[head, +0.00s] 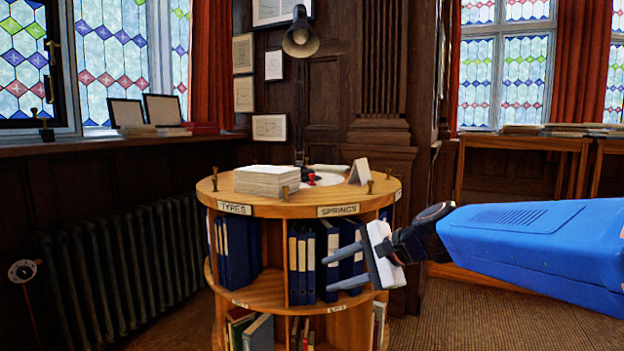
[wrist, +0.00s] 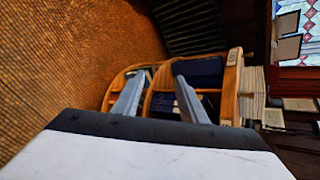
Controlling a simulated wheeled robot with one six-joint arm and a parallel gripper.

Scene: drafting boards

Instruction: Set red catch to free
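A small red piece (head: 311,177), which looks like the red catch, stands on a pale disc (head: 325,179) on top of the round wooden bookcase (head: 300,206). It is small and partly hidden behind a paper stack, so its setting cannot be read. My gripper (head: 327,274) is open and empty, pointing left in front of the blue binders under the SPRINGS label, lower than the red piece and to its right. In the wrist view, my spread fingers (wrist: 157,95) show against the bookcase (wrist: 231,85), which appears sideways. I cannot make out the red piece there.
The bookcase top holds a paper stack (head: 267,180), a folded white card (head: 361,171), a dark lamp (head: 300,40) and small brass posts (head: 285,193). Blue binders (head: 238,250) fill the upper shelf. A radiator (head: 125,270) stands left. Carpet (head: 480,315) is clear at right.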

